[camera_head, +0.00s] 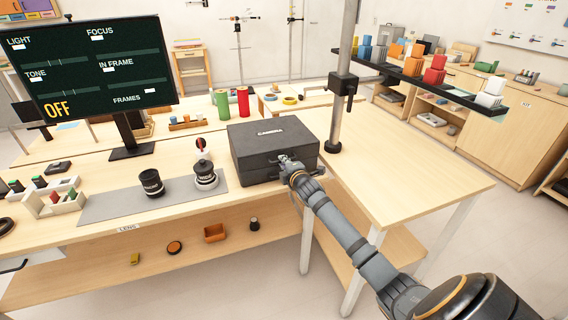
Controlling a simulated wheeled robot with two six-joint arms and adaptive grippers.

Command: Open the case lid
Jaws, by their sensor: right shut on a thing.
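The dark grey case (262,152) stands on the wooden table in the middle of the view, with a small pale label on its lid. The lid looks closed. My right gripper (287,163) is at the front right part of the case, at its front face near the lid edge. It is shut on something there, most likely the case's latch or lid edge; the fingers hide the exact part. My left gripper does not show.
A grey pole (343,90) rises just right of the case. A grey mat (110,206) with two black lenses (151,183) lies to its left. Green and red rolls (243,101) stand behind it. A monitor (90,70) stands at the left. The table's right part is clear.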

